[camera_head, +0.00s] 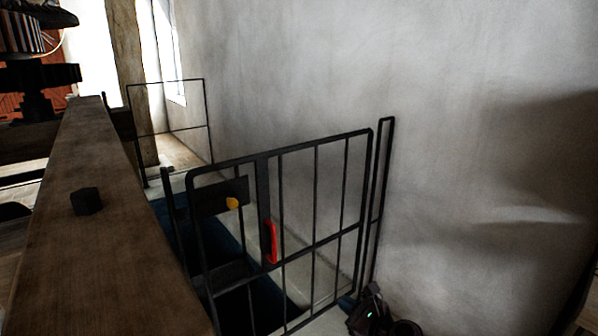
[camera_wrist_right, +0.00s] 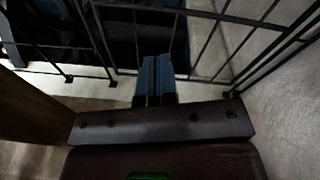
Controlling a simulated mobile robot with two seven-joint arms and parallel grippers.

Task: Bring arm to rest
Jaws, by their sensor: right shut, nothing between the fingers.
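My right gripper (camera_head: 347,302) is low in the head view, at the foot of the black barred gate near the wall. Its dark wrist shows beside it. In the right wrist view its blue fingers (camera_wrist_right: 157,72) lie together, shut and empty, in front of dark bars. I cannot tell whether they touch the bars. My left gripper is not in view.
A thick wooden beam (camera_head: 101,230) with a dark bolt runs along the left. A pale wall (camera_head: 480,150) stands close on the right. Behind the gate is a dark opening (camera_head: 252,306). A thin railing (camera_head: 168,131) stands farther back, by a bright window.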

